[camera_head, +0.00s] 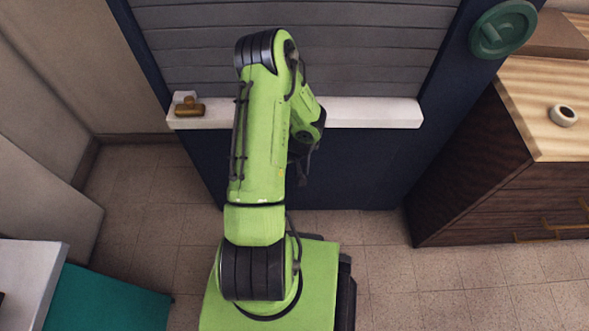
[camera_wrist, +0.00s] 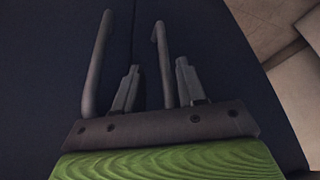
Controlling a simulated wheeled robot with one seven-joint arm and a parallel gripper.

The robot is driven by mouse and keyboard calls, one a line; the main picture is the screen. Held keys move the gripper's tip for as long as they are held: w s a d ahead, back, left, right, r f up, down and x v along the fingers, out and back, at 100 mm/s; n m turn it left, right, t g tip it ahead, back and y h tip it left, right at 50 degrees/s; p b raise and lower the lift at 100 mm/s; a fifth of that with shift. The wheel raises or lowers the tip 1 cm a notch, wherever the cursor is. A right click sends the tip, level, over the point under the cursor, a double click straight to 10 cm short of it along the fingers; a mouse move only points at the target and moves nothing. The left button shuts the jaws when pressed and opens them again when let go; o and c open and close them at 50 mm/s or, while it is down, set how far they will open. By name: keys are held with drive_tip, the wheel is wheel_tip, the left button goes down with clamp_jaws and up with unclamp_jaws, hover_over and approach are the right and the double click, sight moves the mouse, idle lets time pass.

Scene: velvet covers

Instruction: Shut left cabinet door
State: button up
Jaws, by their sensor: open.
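The dark navy cabinet (camera_head: 360,165) stands in front of me, below a white ledge. The wrist view shows its dark front close up, with two upright grey bar handles: a left handle (camera_wrist: 98,65) and a right handle (camera_wrist: 163,62). A faint seam runs between them. I cannot tell whether the left cabinet door (camera_wrist: 45,70) is ajar. My gripper (camera_wrist: 157,72) is open, its two fingers apart and pointing at the cabinet front. The right handle appears between the fingers in the picture; contact cannot be told. In the head view my arm hides most of the gripper and the handles.
A white ledge (camera_head: 370,112) with a small brass-coloured object (camera_head: 189,107) juts out under the grey slatted shutter (camera_head: 360,50). A dark wooden drawer unit (camera_head: 480,170) stands at right. A white-topped, teal-fronted unit (camera_head: 100,300) is at lower left. Tiled floor is open on both sides.

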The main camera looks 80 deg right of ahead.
drive_tip(key=s+a, duration=0.5)
drive_tip(key=a, duration=0.2)
drive_tip(key=shift+s+a, duration=0.15)
drive_tip(key=shift+a, duration=0.2)
